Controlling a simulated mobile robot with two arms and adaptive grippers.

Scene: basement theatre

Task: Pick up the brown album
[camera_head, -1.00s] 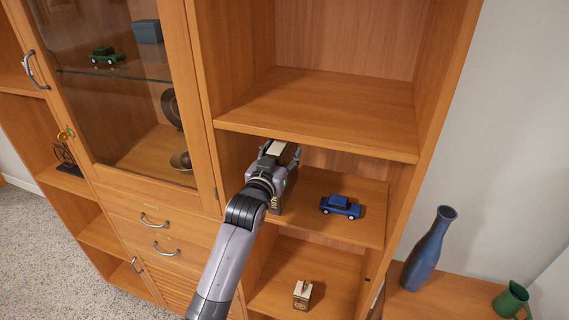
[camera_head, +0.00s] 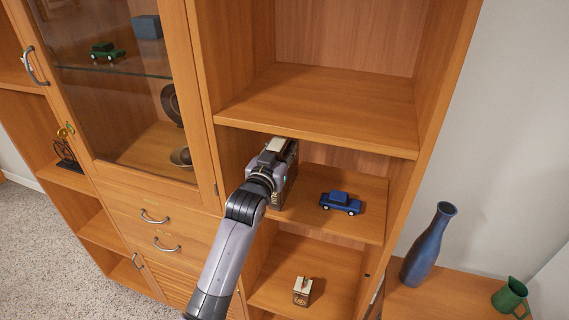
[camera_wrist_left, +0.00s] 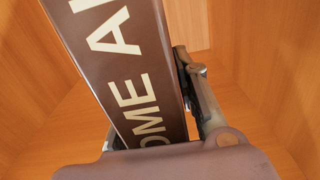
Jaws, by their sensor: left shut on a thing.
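The brown album (camera_head: 289,182) stands upright on the middle shelf's left side in the head view, or just above it; I cannot tell which. Its spine, with large cream letters, fills the middle of the left wrist view (camera_wrist_left: 135,75). My left gripper (camera_head: 277,157) reaches into the compartment and is shut on the album. In the left wrist view one finger lies along the album's right side; the other is mostly hidden. My right gripper is not in view.
A blue toy car (camera_head: 340,203) sits right of the album on the same shelf. An upper shelf (camera_head: 325,112) hangs over it. A small box (camera_head: 302,291) stands on the shelf below.

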